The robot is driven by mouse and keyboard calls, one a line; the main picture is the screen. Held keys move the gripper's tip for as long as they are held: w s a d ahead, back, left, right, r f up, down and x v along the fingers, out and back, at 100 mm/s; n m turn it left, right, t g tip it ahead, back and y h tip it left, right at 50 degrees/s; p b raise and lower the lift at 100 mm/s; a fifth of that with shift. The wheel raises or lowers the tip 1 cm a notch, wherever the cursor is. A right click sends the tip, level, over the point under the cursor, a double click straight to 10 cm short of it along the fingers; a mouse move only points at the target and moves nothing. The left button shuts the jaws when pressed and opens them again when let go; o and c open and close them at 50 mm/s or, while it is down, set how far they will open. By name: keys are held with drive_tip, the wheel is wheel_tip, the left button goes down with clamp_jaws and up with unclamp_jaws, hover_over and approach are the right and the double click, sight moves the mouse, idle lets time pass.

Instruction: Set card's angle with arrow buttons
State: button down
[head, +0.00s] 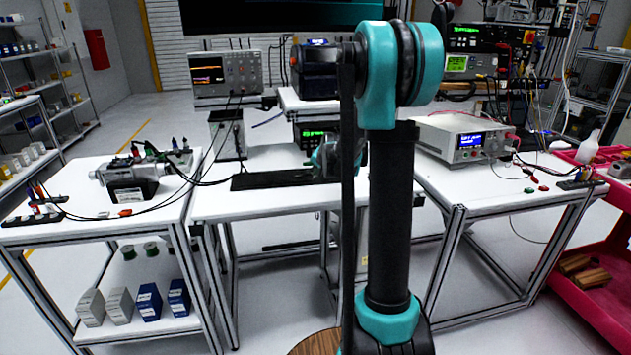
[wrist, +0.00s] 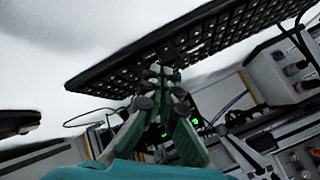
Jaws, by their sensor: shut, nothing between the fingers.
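A black keyboard (head: 272,180) lies on the middle white table in the head view. In the wrist view the keyboard (wrist: 215,35) runs diagonally across the top, and its key labels are too small to read, so I cannot pick out the arrow buttons. My gripper (wrist: 156,72) is shut and empty, its tips at the keyboard's near edge in the picture; I cannot tell whether they touch a key. A large dark screen (head: 270,14) at the top is cut off; no card can be made out.
A silver motor-like device (head: 130,180) with cables stands on the left table. An oscilloscope (head: 225,73) stands behind the keyboard. A grey power supply (head: 463,138) with leads sits on the right table. The middle table's front left is clear.

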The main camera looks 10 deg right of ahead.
drive_tip(key=shift+r, duration=2.5)
drive_tip(key=s+a+f+n+g, duration=0.1)
drive_tip(key=s+f, duration=0.3)
drive_tip(key=s, duration=0.9)
drive_tip(key=s+a+f+n+g, duration=0.1)
drive_tip(key=s+f+n, duration=0.3)
drive_tip(key=s, duration=1)
drive_tip(key=s+a+f+n+g+h, duration=0.1)
drive_tip(key=s+f, duration=0.5)
drive_tip(key=s, duration=0.7)
drive_tip(key=shift+s+n+g, duration=0.35)
drive_tip(key=shift+n+g, duration=0.55)
drive_tip(key=shift+g, duration=0.1)
